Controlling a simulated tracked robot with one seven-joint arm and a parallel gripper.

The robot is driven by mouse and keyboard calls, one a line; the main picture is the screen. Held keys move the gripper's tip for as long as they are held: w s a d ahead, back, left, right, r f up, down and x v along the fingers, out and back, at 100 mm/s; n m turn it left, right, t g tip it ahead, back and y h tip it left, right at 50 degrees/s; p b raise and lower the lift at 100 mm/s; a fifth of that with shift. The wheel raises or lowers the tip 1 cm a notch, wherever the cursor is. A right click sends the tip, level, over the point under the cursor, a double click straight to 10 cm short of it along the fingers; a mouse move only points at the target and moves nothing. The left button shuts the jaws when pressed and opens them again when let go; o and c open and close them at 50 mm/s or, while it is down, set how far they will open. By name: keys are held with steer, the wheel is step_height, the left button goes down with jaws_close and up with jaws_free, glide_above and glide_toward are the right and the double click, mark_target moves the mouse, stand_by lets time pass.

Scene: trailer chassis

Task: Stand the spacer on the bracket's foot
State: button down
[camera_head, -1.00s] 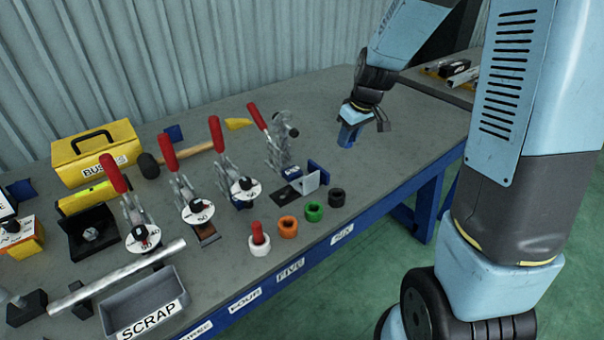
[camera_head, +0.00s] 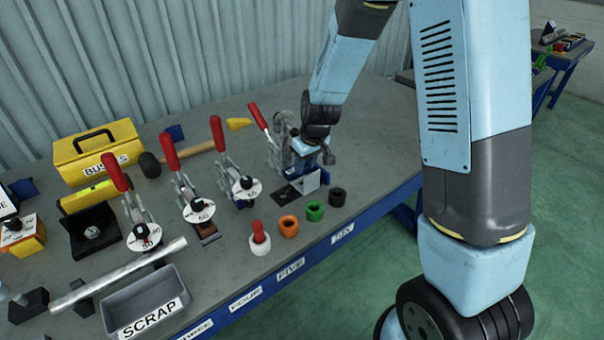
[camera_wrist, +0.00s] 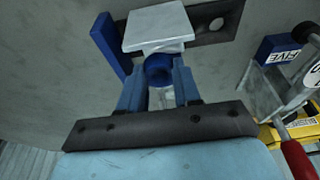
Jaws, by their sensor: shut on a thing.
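My gripper (camera_wrist: 158,82) is shut on a blue hollow round piece, the spacer (camera_wrist: 158,66), held between its two blue fingers. The bracket's pale metal plate (camera_wrist: 158,28) lies just beyond the spacer and hides part of it; I cannot tell whether they touch. A dark base plate with a hole (camera_wrist: 217,22) and an upright blue plate (camera_wrist: 107,42) are beside the pale plate. In the head view my gripper (camera_head: 313,150) is low over the bench, just behind the bracket (camera_head: 311,181); the spacer is hidden there.
A red-handled toggle clamp (camera_head: 264,121) stands close left of my gripper. A blue block marked FIVE (camera_wrist: 278,48) is right of the bracket in the wrist view. Green (camera_head: 315,210), black (camera_head: 337,196) and orange (camera_head: 289,226) rings stand along the bench front. The bench's right part is clear.

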steer(key=shift+s+x, duration=0.2)
steer(key=shift+x, duration=0.7)
steer(key=shift+s+x, duration=0.2)
steer(key=shift+x, duration=0.75)
steer(key=shift+f, duration=0.25)
steer(key=c, duration=0.8)
jaws_free()
steer(key=v, duration=1.2)
steer(key=shift+r, duration=0.3)
